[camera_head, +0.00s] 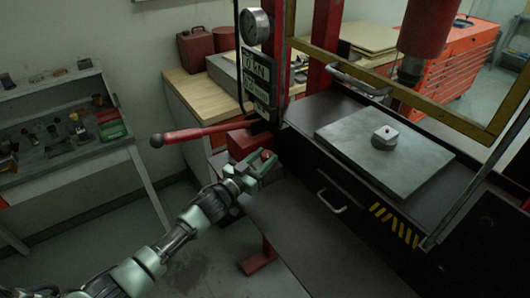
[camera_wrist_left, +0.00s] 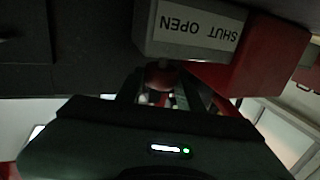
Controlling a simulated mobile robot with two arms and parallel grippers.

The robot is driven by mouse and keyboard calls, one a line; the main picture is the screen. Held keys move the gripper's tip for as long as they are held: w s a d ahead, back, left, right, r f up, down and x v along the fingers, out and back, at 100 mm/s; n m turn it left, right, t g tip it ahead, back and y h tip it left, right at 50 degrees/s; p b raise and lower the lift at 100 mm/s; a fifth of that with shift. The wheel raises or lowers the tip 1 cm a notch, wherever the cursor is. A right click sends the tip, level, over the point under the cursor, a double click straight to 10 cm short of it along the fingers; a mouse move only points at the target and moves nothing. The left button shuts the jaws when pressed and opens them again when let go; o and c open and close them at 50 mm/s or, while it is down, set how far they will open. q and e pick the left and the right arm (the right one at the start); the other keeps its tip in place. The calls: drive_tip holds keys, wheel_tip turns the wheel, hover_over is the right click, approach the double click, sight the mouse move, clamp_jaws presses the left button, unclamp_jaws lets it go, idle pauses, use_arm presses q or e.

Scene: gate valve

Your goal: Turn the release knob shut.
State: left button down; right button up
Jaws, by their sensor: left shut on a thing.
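The release knob (camera_head: 266,156) is small and red, on the front of the press's red pump block (camera_head: 247,141). In the left wrist view the knob (camera_wrist_left: 161,76) sits between my fingers, just beside a grey plate (camera_wrist_left: 193,28) with the words SHUT and OPEN, seen upside down. My left gripper (camera_head: 260,166) is at the knob, its fingers shut on it. The fingers hide part of the knob, and I cannot tell its turn angle. My right gripper is in neither view.
A red pump lever (camera_head: 195,133) sticks out to the left above my left gripper. A gauge (camera_head: 255,26) is on the frame. A grey plate (camera_head: 385,150) with a small round piece (camera_head: 385,136) lies on the press bed. A bench (camera_head: 62,140) stands left.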

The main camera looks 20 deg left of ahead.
use_arm(q)
drive_tip(key=m+h, duration=0.1)
drive_tip(key=m+g+h, duration=0.1)
drive_tip(key=shift+w+a+h+b, duration=0.2)
drive_tip(key=shift+a+h+b, duration=0.1)
drive_tip(key=shift+a, duration=0.1)
drive_tip(key=m+g+h+b, duration=0.2)
drive_tip(key=h+b, duration=0.1)
drive_tip(key=b, duration=0.1)
drive_tip(key=m+g+h+b, duration=0.3)
drive_tip(key=shift+w+a+f+g+b, duration=0.15)
drive_tip(key=shift+w+f+g+b, duration=0.05)
drive_tip(key=shift+g+b, duration=0.15)
drive_tip(key=shift+r+m+g+h+b, duration=0.2)
drive_tip(key=shift+m+g+h+b, duration=0.55)
drive_tip(key=shift+b, duration=0.2)
drive_tip(key=c, duration=0.9)
unclamp_jaws()
drive_tip(key=shift+r, duration=0.15)
